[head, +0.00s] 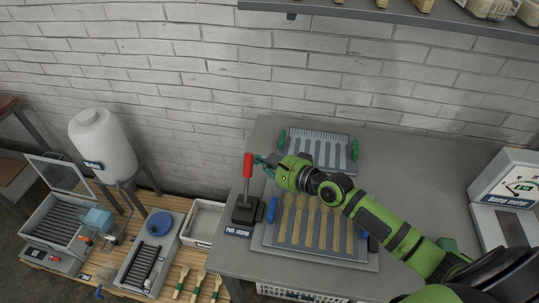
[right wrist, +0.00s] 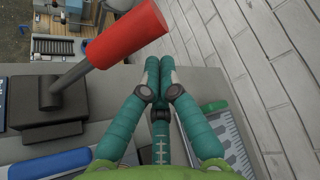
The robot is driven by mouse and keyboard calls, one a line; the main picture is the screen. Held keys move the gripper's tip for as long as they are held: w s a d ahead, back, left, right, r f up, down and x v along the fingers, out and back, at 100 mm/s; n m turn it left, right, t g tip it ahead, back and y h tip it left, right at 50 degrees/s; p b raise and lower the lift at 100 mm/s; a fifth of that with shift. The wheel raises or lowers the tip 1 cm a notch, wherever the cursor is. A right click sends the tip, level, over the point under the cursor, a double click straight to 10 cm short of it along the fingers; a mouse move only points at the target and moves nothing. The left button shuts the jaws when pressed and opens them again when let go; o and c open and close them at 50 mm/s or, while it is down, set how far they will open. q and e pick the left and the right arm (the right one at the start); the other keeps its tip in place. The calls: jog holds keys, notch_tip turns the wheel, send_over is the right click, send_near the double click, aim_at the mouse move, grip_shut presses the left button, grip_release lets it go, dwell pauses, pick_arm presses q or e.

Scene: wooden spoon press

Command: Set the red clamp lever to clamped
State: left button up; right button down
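The clamp lever has a red handle (head: 248,166) on a grey rod that rises nearly upright from a dark base block (head: 245,210) at the table's left edge. In the right wrist view the red handle (right wrist: 126,34) is large at upper left, with its rod slanting down to the dark base (right wrist: 48,110). My right gripper (head: 260,160) is just right of the handle. In the right wrist view its teal fingers (right wrist: 160,72) are drawn together with nothing visible between them, apart from the handle in the picture. My left gripper is out of view.
A grey press plate with wooden forks (head: 297,220) lies on the table under my right arm. A ribbed upper plate (head: 320,150) with green handles is behind it. A dial scale (head: 510,185) stands at right. A brick wall (head: 200,80) is behind.

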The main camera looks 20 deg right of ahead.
jog(key=shift+s+a+r, duration=0.3)
jog(key=shift+s+a, duration=0.05)
jog(key=shift+a, duration=0.05)
jog(key=shift+s, duration=0.1)
jog(key=shift+s+a+r+p, duration=0.1)
jog(key=shift+s+r+p, duration=0.1)
jog(key=shift+p, duration=0.15)
